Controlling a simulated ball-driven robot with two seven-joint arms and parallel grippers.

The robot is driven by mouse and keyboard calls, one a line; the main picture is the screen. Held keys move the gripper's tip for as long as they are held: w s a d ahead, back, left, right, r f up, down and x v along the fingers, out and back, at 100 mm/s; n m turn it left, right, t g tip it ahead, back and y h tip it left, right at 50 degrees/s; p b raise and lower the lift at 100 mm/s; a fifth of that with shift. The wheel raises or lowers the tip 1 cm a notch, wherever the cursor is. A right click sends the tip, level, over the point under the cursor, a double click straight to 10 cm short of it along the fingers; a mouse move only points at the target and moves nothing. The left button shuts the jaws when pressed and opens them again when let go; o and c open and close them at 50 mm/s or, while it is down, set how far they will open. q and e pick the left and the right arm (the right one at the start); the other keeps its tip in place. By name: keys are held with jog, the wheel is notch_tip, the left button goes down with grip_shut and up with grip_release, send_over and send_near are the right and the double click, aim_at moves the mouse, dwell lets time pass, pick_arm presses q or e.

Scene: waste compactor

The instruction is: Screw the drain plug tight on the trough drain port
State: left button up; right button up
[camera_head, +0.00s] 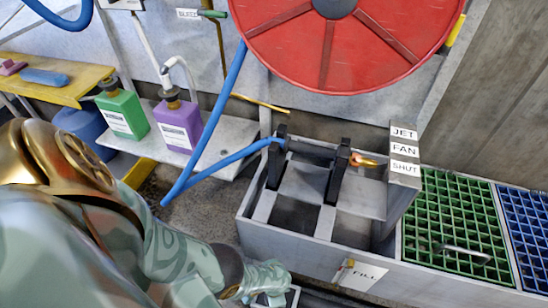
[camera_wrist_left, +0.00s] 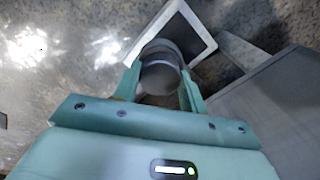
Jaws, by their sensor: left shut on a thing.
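My left gripper (camera_head: 268,284) is low at the bottom of the head view, beside the front left corner of the grey trough (camera_head: 330,258). In the left wrist view its two fingers (camera_wrist_left: 161,88) are shut on a round grey metal piece (camera_wrist_left: 160,76), which looks like the drain plug. The piece sits between the fingers; its far end points toward a white-rimmed square (camera_wrist_left: 207,42) on or near the floor. I cannot make out the drain port, nor whether the plug touches it. My right gripper is in neither view.
A grey panel (camera_wrist_left: 265,110) stands close on the right in the wrist view. A blue hose (camera_head: 210,110) and a red reel (camera_head: 340,40) are above the trough. Green (camera_head: 122,112) and purple (camera_head: 179,125) bottles stand on a shelf. Green grating (camera_head: 455,225) lies to the right.

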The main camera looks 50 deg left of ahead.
pick_arm(q)
jog(key=m, duration=0.5)
jog(key=o, duration=1.2)
jog(key=shift+c, duration=0.6)
